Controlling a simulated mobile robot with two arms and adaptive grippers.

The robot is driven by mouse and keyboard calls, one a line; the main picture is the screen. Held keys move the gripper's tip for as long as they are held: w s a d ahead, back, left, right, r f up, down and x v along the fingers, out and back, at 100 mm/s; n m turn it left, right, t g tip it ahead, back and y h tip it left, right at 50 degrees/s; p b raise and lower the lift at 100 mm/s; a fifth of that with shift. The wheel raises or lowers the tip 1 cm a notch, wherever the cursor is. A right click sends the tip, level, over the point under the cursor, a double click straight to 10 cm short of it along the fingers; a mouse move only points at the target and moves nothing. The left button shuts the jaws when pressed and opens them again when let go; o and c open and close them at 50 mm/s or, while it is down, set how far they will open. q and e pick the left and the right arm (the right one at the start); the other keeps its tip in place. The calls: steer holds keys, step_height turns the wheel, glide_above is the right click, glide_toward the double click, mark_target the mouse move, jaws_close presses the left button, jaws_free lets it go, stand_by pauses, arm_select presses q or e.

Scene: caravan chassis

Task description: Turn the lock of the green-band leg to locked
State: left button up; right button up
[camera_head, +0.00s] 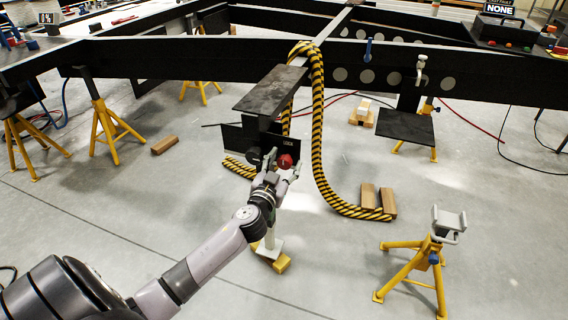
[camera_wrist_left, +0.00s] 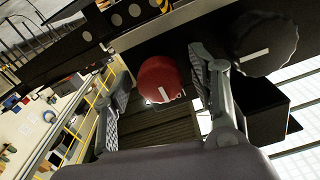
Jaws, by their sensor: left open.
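A red knob (camera_head: 286,160) with a white pointer line sits on a black plate under the beam, below a small white label. It also shows in the left wrist view (camera_wrist_left: 160,78), between the two fingers. A black knob (camera_wrist_left: 265,42) with a white mark is to its right there and also shows in the head view (camera_head: 254,157). My left gripper (camera_head: 281,171) is open at the red knob, with visible gaps beside it in the wrist view. A pale leg (camera_head: 270,238) stands below, partly hidden by my arm. My right gripper is not in view.
A black-and-yellow striped hose (camera_head: 319,130) hangs close to the right of the gripper. A dark flat plate (camera_head: 270,90) juts out above. A yellow stand (camera_head: 420,268) is at the lower right. Wooden blocks (camera_head: 370,197) lie on the floor, with open floor between.

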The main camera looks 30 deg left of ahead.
arm_select(q)
steer(key=shift+c, duration=0.5)
steer(key=c, duration=1.1)
steer(key=shift+o, duration=0.2)
